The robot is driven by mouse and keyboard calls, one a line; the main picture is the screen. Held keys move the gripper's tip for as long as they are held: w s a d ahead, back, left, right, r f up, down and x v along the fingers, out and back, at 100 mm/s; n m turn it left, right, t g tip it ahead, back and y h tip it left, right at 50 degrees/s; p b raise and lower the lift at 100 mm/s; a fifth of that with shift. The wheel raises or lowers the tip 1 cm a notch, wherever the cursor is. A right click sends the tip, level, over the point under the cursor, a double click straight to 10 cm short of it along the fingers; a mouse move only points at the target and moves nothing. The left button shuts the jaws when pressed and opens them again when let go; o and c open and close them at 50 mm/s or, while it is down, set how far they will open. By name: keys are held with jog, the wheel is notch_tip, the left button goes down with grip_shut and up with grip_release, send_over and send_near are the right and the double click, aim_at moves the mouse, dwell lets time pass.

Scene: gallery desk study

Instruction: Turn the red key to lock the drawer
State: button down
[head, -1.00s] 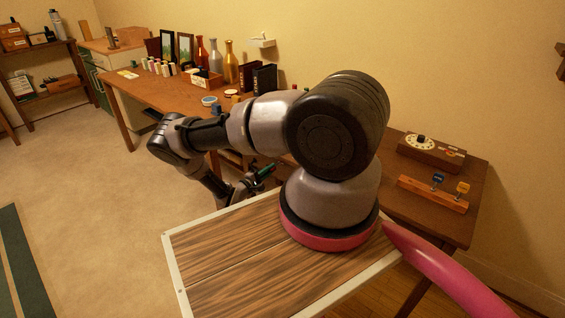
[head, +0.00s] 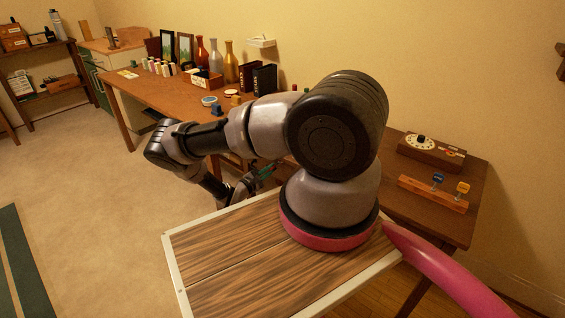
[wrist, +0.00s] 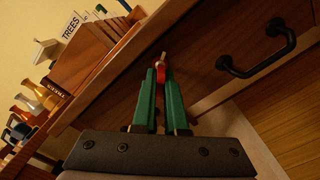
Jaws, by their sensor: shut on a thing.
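The red key (wrist: 161,72) is held between the tips of my gripper's green fingers (wrist: 160,76) in the wrist view. Its short metal shaft points away from me toward the wooden drawer front (wrist: 205,48). I cannot tell whether the shaft is in a keyhole, and no keyhole shows clearly. A black bar handle (wrist: 258,62) is on the drawer front, to the right of the key. In the head view my gripper (head: 264,173) is beside the desk's front edge, partly behind my arm. The key cannot be made out there.
The desk top (head: 150,88) holds bottles (head: 229,65), dark binders (head: 264,78) and small items. Blue and yellow keys stand in a wooden block (head: 430,194) on the right, near a dial box (head: 430,152).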

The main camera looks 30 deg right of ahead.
jog(key=shift+n, duration=0.5)
jog(key=shift+n, duration=1.5)
jog(key=shift+n, duration=1.6)
jog(key=shift+n, duration=1.4)
